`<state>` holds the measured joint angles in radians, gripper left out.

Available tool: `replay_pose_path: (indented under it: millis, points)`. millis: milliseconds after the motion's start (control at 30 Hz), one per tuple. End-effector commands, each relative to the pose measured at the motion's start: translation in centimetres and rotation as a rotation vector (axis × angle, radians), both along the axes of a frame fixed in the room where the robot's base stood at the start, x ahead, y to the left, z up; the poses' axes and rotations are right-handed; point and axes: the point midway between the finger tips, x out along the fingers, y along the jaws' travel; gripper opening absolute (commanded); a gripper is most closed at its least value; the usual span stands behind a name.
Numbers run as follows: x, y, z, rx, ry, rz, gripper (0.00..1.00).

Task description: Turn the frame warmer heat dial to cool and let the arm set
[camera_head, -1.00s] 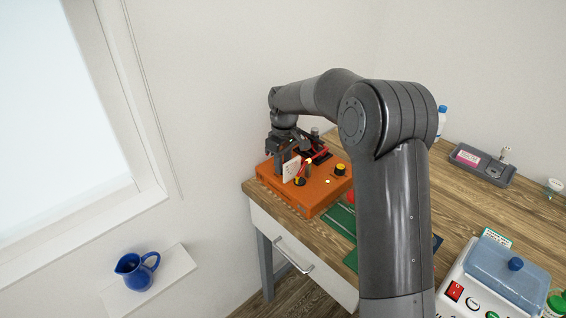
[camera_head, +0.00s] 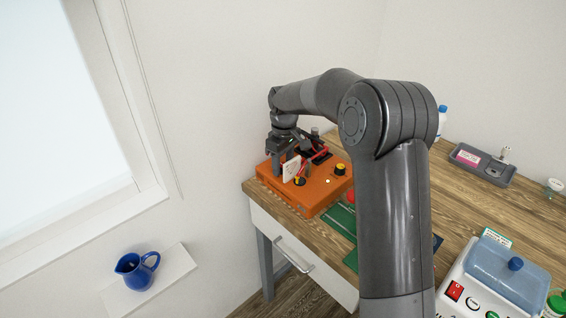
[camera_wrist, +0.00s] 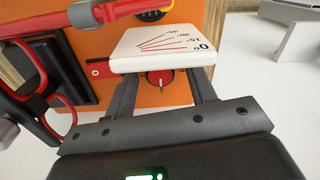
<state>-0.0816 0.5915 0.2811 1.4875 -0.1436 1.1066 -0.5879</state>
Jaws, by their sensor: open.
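The orange frame warmer (camera_head: 325,193) sits on the left end of the bench. Red-framed glasses (camera_wrist: 40,72) lie at the left. My gripper (camera_wrist: 163,76) is open, its fingers either side of the red dial; contact cannot be told. In the head view my gripper (camera_head: 290,163) is over the warmer.
A white device with a blue lid (camera_head: 507,270) stands at front right. A grey tray (camera_head: 483,165) and a blue-capped bottle (camera_head: 441,118) are farther back. A blue jug (camera_head: 135,270) is on a white ledge at lower left. My arm hides the middle of the bench.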

Motion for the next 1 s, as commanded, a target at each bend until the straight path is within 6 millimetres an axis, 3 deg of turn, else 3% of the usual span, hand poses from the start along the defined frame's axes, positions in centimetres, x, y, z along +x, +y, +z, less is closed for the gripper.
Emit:
replay_pose_path:
  millis: [167,633,800,1000]
  points:
    - [0.1,0.0,1.0,0.001,-0.004,0.000,0.51]
    - [0.3,-0.2,9.5,0.000,-0.001,0.000,0.51]
    - [0.3,-0.2,10.7,0.001,-0.001,0.000,0.51]
    - [0.3,-0.2,10.8,0.000,0.000,0.000,0.51]
